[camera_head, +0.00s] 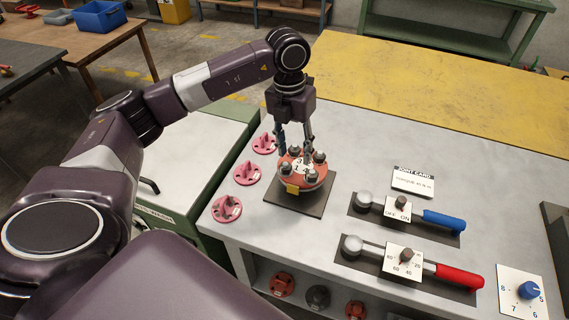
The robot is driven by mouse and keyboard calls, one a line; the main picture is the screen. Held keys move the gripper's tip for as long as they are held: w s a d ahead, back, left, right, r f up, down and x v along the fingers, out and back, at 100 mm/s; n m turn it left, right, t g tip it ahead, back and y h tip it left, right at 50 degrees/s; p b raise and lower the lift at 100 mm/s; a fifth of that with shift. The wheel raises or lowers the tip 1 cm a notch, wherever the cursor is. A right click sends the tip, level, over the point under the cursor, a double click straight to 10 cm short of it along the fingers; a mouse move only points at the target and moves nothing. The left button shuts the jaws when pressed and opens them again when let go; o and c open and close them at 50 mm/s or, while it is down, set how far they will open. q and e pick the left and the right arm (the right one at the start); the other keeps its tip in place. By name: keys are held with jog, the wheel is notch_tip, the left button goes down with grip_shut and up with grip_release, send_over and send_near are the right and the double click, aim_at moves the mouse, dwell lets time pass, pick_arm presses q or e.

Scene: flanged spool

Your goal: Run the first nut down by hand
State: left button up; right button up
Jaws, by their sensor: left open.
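The flanged spool (301,172) stands on a dark square base plate (315,206) on the grey bench. Its top is a red-orange round flange with a white numbered label in the middle and several grey nuts or bolt ends around it. A small yellow tag hangs at its front edge. My left gripper (296,150) points down over the flange's far side, with its fingers apart around or close beside a far-left nut position. The fingers hide that nut, and I cannot tell whether they touch it. My right gripper is not in view.
Several pink flange-like parts (248,173) lie left of the plate. Right of it are a joint card (413,182), a blue-handled wrench (443,221), a red-handled wrench (458,277) and a blue dial (528,290). A yellow-topped table (430,85) stands behind.

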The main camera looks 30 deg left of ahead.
aim_at(285, 168)
pick_arm(q)
jog(key=shift+s+a+r+y, duration=0.1)
jog(key=shift+a+r+y, duration=0.1)
jog(key=shift+a, duration=0.35)
jog(key=shift+a+r+y, duration=0.1)
jog(key=shift+a+y, duration=0.1)
jog(key=shift+a, duration=0.35)
jog(key=shift+a+f+n, duration=0.15)
jog(key=shift+a+n, duration=0.15)
notch_tip(285, 168, down, 6)
jog(key=shift+s+f+p, duration=0.1)
jog(key=shift+p, duration=1.15)
jog(key=shift+d+f, duration=0.1)
jog(key=shift+f, duration=0.5)
grip_shut()
